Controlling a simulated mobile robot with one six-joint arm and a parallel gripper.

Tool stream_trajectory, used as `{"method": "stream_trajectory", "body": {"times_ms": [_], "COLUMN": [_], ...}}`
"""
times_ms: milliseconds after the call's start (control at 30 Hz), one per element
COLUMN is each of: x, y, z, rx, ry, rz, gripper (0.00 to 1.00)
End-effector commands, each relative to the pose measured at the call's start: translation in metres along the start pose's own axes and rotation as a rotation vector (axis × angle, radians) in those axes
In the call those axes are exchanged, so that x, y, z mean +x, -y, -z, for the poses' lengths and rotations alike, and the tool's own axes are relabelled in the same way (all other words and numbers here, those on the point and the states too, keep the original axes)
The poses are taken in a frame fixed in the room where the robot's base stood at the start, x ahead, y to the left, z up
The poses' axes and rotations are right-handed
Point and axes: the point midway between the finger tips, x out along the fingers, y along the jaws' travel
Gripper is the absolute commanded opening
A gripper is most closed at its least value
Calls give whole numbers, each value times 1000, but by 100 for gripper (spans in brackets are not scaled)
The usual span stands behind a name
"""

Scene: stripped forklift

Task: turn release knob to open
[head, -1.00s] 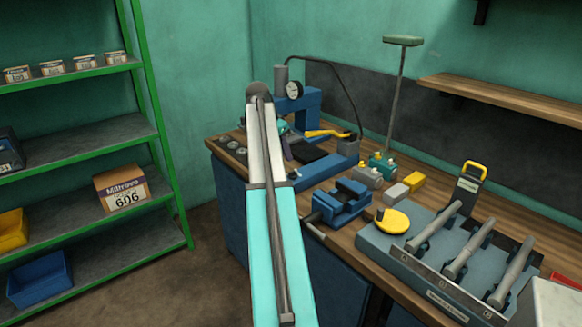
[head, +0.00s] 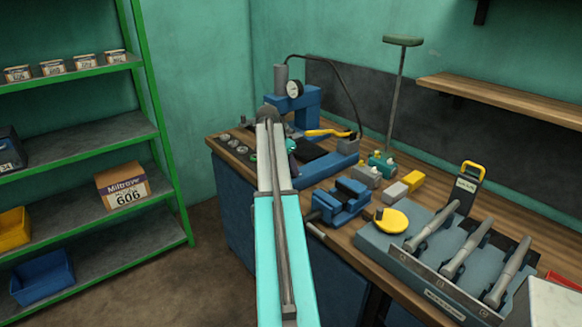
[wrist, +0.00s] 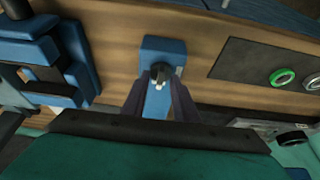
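The release knob (wrist: 160,72) is a small dark knob with a pale lower part, on the end of a blue block (wrist: 160,48) at the bench edge in the wrist view. My gripper (wrist: 160,84) is open, with one dark finger on each side of the knob in the picture. I cannot tell whether the fingers touch it. In the head view the blue press (head: 312,105) stands at the back of the bench, with a gauge and a yellow lever. My forearm covers the knob there, and only a teal bit of my wrist shows beside the forearm.
A blue vise (head: 340,203) sits right of my arm; it also shows at the left of the wrist view (wrist: 82,65). A dark mat (wrist: 262,65) with a green ring (wrist: 284,77) lies to the right there. A green shelf rack (head: 165,140) stands at left.

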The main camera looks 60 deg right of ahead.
Motion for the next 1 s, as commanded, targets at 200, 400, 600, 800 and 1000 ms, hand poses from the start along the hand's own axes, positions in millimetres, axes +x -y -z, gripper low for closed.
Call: {"method": "stream_trajectory", "body": {"times_ms": [200,400,600,800,1000], "x": [0,0,0,0,0], "y": [0,0,-1,-2,-4], "z": [0,0,0,0,0], "rx": [0,0,-9,-51,-140], "ry": [0,0,0,0,0], "rz": [0,-1,3,19,57], "gripper": [13,0,0,0,0]}}
